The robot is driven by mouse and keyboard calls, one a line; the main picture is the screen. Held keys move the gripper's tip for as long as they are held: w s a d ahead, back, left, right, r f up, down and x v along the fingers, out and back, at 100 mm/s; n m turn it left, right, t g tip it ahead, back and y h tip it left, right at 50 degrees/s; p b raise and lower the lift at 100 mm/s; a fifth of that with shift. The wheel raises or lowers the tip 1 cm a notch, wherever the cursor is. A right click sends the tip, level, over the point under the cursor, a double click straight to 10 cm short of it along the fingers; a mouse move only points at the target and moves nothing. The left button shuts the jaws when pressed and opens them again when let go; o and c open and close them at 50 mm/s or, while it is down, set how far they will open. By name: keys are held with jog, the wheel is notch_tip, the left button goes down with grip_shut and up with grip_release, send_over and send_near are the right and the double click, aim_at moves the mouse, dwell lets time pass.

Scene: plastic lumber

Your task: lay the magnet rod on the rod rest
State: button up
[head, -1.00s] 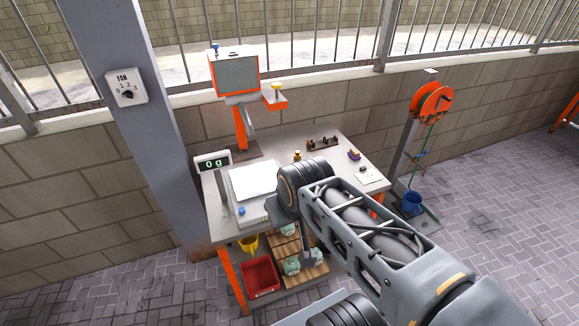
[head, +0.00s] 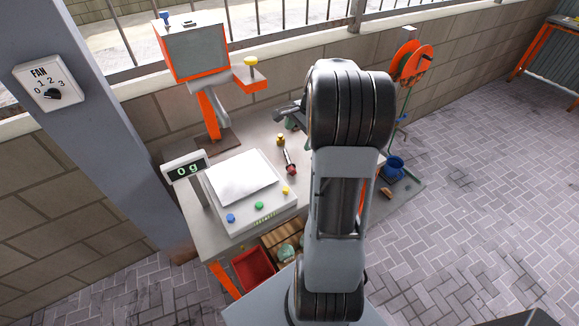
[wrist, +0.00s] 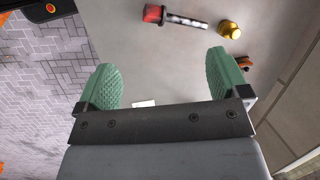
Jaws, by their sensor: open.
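The magnet rod, a dark and silver bar with a red end (head: 289,160), lies on the bench just right of the scale. In the wrist view the magnet rod (wrist: 184,20) lies flat near the top edge, beyond my fingertips. My gripper (wrist: 165,75) is open, with two green ribbed fingers apart and nothing between them. It is above the bench, apart from the rod. In the head view my arm covers much of the bench's right side. I cannot make out the rod rest in the current frames.
A brass weight (head: 280,140) stands close to the rod and also shows in the wrist view (wrist: 229,30). The scale (head: 250,210) with its 0 g display (head: 185,168) is at left.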

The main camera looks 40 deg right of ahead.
notch_tip(320, 180, down, 2)
jog(key=d+f+m, duration=0.1)
jog(key=d, duration=0.2)
send_near(293, 166)
notch_tip(293, 166, down, 2)
jog(key=shift+m, duration=0.3)
jog(key=shift+w+p+x, duration=0.2)
jog(key=shift+p+x, duration=0.8)
jog(key=shift+x, duration=2.45)
jog(key=shift+a, duration=0.1)
jog(key=shift+s, duration=0.1)
jog(key=c, duration=1.5)
